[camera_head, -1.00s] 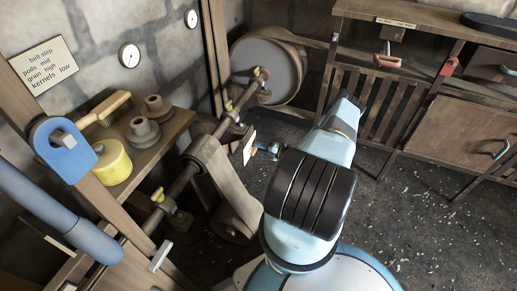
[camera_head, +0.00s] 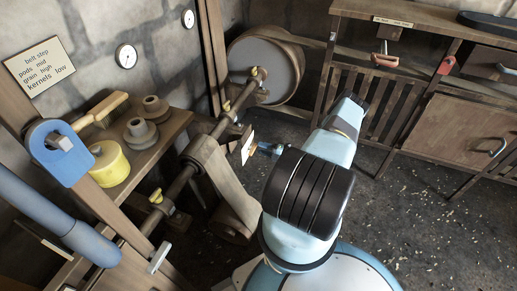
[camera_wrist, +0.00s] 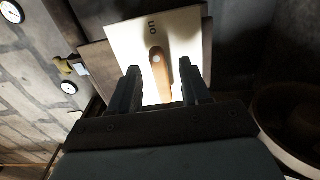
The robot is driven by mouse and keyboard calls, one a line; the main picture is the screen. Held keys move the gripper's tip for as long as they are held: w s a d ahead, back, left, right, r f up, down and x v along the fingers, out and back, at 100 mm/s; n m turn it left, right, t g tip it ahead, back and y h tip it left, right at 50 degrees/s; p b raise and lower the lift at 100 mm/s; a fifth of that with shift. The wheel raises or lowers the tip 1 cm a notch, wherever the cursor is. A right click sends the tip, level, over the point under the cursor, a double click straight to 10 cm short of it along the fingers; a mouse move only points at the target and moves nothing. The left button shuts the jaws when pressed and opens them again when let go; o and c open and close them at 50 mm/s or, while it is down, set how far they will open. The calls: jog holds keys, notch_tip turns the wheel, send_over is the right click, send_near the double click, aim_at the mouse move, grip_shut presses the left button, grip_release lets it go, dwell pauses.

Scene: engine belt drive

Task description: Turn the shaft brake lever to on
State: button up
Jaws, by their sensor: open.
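The shaft brake lever (camera_wrist: 161,75) is a short orange-brown handle on a white plate in the wrist view. A pale pivot dot shows near its upper end, and it points down toward my gripper. The white plate (camera_wrist: 190,45) carries the word "on", upside down, near its top edge, beyond the pivot. My gripper (camera_wrist: 160,82) is open, with one dark finger on each side of the lever and visible gaps between. In the head view my gripper (camera_head: 262,150) is beside the plate (camera_head: 247,146), seen nearly edge-on; the lever is too small there to make out well.
A long shaft (camera_head: 180,184) with a belt (camera_head: 228,185) runs just left of my gripper. A large drum (camera_head: 262,70) stands behind. A shelf holds a yellow tin (camera_head: 110,165) and a brush (camera_head: 105,110). The floor at right is mostly clear before the wooden cabinet (camera_head: 465,130).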

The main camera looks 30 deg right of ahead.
jog(key=v, duration=1)
jog(key=shift+s+d, duration=0.25)
